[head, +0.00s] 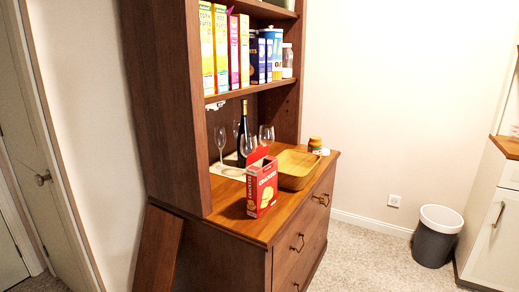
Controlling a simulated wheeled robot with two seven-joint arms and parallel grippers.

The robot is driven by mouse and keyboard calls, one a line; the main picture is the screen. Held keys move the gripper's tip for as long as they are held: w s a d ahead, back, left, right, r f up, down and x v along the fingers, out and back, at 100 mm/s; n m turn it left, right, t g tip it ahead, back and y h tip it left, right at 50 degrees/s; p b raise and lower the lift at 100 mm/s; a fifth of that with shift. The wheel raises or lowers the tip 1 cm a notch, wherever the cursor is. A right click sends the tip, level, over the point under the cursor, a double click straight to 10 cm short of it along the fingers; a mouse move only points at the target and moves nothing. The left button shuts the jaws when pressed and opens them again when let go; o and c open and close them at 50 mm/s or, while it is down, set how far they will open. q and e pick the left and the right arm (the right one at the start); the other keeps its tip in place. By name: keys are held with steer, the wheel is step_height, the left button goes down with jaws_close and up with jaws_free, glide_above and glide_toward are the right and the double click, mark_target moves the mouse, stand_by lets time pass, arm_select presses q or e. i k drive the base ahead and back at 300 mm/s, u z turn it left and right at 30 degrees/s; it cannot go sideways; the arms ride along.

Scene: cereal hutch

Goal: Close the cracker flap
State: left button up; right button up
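A red cracker box (262,188) stands upright on the hutch counter near its front edge. Its top flap (258,154) stands up, so the box looks open at the top. Neither of my grippers shows in the head view.
The wooden hutch counter (232,220) has bare room left of the box. A wooden tray (298,182) sits right behind the box. Wine glasses (220,140) and a dark bottle (243,130) stand behind. A shelf (250,90) with several cereal boxes hangs above. A grey bin (436,240) stands on the floor.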

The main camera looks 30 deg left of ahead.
mark_target(261, 152)
steer(key=u, duration=0.45)
steer(key=i, duration=1)
steer(key=u, duration=0.2)
